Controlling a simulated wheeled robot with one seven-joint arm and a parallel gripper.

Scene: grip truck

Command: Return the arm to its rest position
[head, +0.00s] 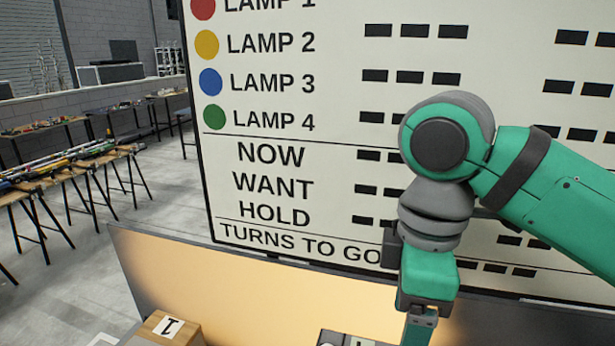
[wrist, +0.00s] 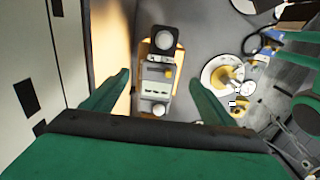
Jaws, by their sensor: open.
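My arm (head: 560,195) is green and grey and reaches in from the right in the head view, in front of the large white board. Its wrist bends down, and my gripper hangs at the bottom edge, where its tips are cut off. In the wrist view my gripper (wrist: 158,90) has its two green fingers wide apart with nothing between them. Below, in line with the gap, lies a grey and tan device (wrist: 158,80) with a round lens-like part and knobs. I cannot tell its height below the fingers.
The white board (head: 290,185) with lamp rows stands close behind my arm. A tan panel (head: 230,285) runs below it. A round white plate-like thing (wrist: 222,75) with yellow parts lies right of the device.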

